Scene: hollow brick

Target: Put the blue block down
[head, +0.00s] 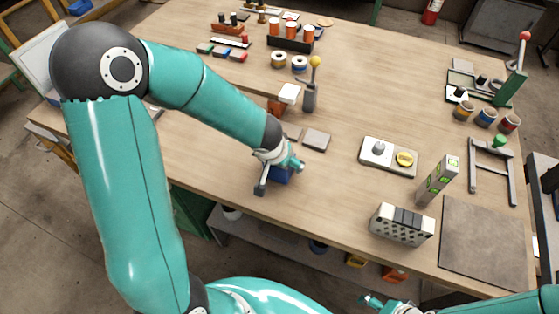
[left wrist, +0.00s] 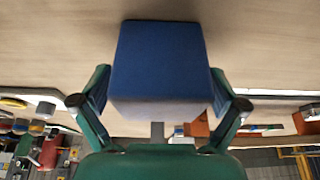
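The blue block (head: 281,175) is near the table's front edge in the head view, partly hidden by my left gripper (head: 278,178). In the left wrist view the blue block (left wrist: 160,55) fills the space between the two fingers of my left gripper (left wrist: 158,92), with a pad against each side. I cannot tell whether the block touches the wooden table (head: 225,165) or is just above it. My right gripper (head: 372,303) shows at the bottom edge of the head view, below the table front; its finger opening is unclear.
A grey hollow brick (head: 402,225) stands to the right, beside an upright level (head: 437,180) and a dark mat (head: 485,240). A flat grey plate (head: 316,140) and a yellow-knobbed stand (head: 311,85) are behind the block. Bare table lies between block and brick.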

